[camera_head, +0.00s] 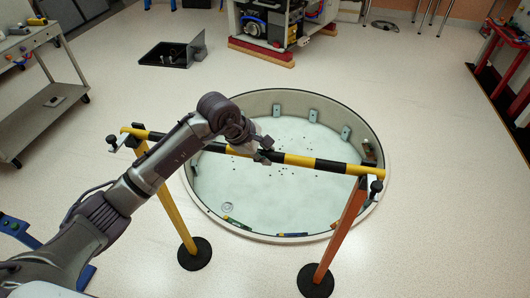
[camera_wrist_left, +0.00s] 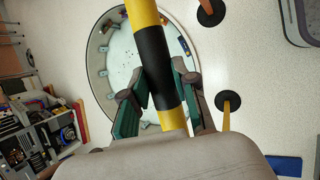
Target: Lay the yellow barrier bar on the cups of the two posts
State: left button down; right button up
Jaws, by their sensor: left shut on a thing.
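The yellow-and-black barrier bar (camera_head: 307,162) runs across the front of the round pit in the head view. My left gripper (camera_head: 258,150) is shut on the bar near its middle. In the left wrist view the green-padded fingers of the left gripper (camera_wrist_left: 158,85) stand either side of a black band of the bar (camera_wrist_left: 152,55). The yellow post (camera_head: 173,212) stands under the bar's left part, the orange post (camera_head: 340,232) under its right end. Their cups are mostly hidden by the bar; I cannot tell whether it touches them. My right gripper is not in view.
The round pit (camera_head: 285,92) has a raised rim and small parts scattered on its floor. A grey cart (camera_head: 45,90) stands at left, an open machine (camera_head: 280,25) at the back. A black hatch (camera_head: 170,53) lies on the floor. Floor right of the posts is clear.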

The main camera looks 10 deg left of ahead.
pick_arm(q)
jog(key=shift+f+b, duration=0.25)
jog(key=shift+b, duration=0.05)
jog(key=c, duration=0.8)
grip_release()
jog(key=v, duration=1.2)
